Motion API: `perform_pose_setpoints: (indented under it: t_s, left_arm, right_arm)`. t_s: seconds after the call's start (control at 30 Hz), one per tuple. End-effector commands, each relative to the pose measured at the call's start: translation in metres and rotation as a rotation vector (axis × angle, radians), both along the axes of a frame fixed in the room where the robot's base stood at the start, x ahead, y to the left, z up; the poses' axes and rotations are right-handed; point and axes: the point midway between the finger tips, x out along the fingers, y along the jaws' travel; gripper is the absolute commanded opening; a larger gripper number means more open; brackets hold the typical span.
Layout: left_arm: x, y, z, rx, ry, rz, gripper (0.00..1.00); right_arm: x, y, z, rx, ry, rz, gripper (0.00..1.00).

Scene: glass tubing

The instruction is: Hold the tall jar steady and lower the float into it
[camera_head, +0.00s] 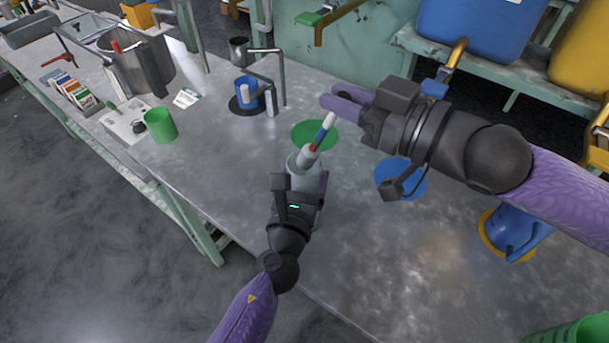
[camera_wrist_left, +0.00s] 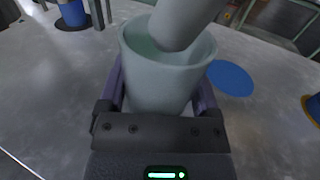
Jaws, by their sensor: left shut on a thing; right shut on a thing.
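The tall jar (camera_head: 293,164), pale and translucent, stands upright on the bench. It also shows in the left wrist view (camera_wrist_left: 160,88), between the purple fingers. My left gripper (camera_head: 303,187) is shut around its body. The float (camera_head: 322,133) has a grey bulb and a red, blue and white stem. It leans, with its top toward the upper right. Its bulb overlaps the jar's mouth in the left wrist view (camera_wrist_left: 186,22); I cannot tell how far inside it reaches. My right gripper (camera_head: 332,104) is shut on the stem's top; the contact is partly hidden.
A green disc (camera_head: 315,129) lies behind the jar and a blue disc (camera_head: 386,172) to its right. A blue container (camera_head: 245,92) with a metal stand is behind. A green cup (camera_head: 161,124) stands left. A blue jug (camera_head: 515,228) stands right.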

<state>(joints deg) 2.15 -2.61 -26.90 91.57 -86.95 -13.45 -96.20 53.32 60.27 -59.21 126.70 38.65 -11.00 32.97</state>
Motion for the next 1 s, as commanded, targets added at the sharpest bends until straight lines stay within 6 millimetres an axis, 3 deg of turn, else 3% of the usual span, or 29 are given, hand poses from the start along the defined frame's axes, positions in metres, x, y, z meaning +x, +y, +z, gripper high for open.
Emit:
perform_pose_setpoints:
  t_s: [0.4,0.67,0.7,0.8,0.9,1.0]
  left_arm:
    - [0.0,0.0,-0.001,0.0,0.001,0.0,0.17]
    - [0.0,0.0,-0.001,0.0,0.001,0.0,0.17]
    - [0.0,0.0,-0.001,0.0,0.001,0.0,0.17]
    - [0.0,0.0,-0.001,0.0,0.001,0.0,0.17]
    - [0.0,0.0,-0.001,0.0,0.001,0.0,0.17]
    - [0.0,0.0,-0.001,0.0,0.001,0.0,0.17]
  right_arm:
    - [0.0,0.0,-0.027,0.001,0.001,0.0,0.0]
    - [0.0,0.0,-0.029,0.0,-0.001,0.0,0.0]
    - [0.0,0.0,-0.029,-0.001,-0.001,0.0,0.26]
    - [0.0,0.0,-0.029,-0.001,-0.001,0.0,0.47]
    - [0.0,0.0,-0.029,-0.001,-0.001,0.0,0.65]
    - [0.0,0.0,-0.029,-0.001,-0.001,0.0,0.65]
